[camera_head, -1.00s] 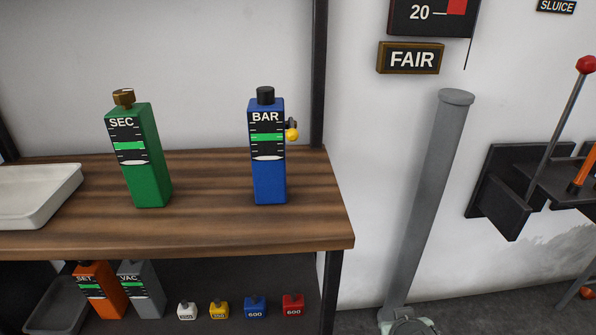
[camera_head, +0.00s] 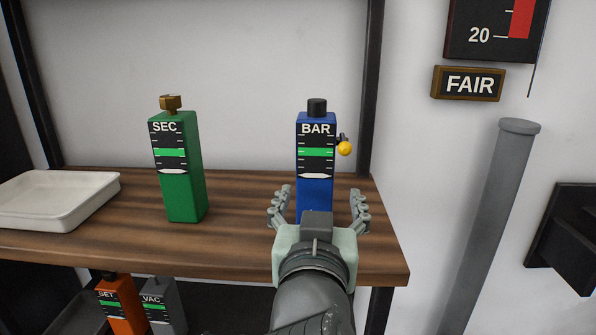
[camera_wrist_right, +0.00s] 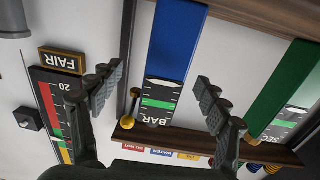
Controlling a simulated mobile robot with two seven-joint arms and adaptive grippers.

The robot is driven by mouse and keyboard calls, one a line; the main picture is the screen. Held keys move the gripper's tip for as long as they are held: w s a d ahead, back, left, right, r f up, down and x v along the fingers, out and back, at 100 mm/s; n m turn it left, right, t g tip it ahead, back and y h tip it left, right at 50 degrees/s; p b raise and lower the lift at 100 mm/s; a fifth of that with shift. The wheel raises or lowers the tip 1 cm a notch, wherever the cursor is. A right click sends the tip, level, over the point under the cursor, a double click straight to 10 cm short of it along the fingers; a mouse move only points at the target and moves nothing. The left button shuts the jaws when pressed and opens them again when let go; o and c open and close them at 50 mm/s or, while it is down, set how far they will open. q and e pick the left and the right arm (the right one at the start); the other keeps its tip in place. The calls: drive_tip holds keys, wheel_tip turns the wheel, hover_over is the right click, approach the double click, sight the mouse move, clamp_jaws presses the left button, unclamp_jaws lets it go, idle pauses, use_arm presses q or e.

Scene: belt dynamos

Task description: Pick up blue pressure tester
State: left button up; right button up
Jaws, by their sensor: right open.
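The blue pressure tester (camera_head: 315,155), marked BAR, stands upright on the wooden shelf, with a black cap and a yellow knob on its right side. My right gripper (camera_head: 318,205) is in front of its lower part, with the open fingers spread to either side. In the right wrist view the blue tester (camera_wrist_right: 170,70) appears upside down, between the two open fingers (camera_wrist_right: 160,98), and I see no finger touching it. My gripper hides the tester's base in the head view. My left gripper is not in view.
A green SEC tester (camera_head: 178,170) stands to the left on the wooden shelf (camera_head: 120,243), near a white tray (camera_head: 60,198). A dark post (camera_head: 368,90) rises behind the shelf's right end. Orange (camera_head: 122,303) and grey (camera_head: 163,305) testers sit below.

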sight(315, 176)
drive_tip(key=shift+w+a+r+y, duration=0.1)
drive_tip(key=shift+a+r+y, duration=0.2)
drive_tip(key=shift+a, duration=0.4)
drive_tip(key=shift+w+r, duration=0.1)
drive_tip(key=shift+w, duration=0.25)
drive_tip(key=shift+w+d+r, duration=0.15)
drive_tip(key=shift+w, duration=0.65)
drive_tip(key=w, duration=0.2)
drive_tip(key=w+p, duration=0.1)
drive_tip(key=shift+d+r, duration=0.25)
drive_tip(key=shift+r, duration=0.15)
drive_tip(key=shift+w+f, duration=0.1)
drive_tip(key=shift+w, duration=0.85)
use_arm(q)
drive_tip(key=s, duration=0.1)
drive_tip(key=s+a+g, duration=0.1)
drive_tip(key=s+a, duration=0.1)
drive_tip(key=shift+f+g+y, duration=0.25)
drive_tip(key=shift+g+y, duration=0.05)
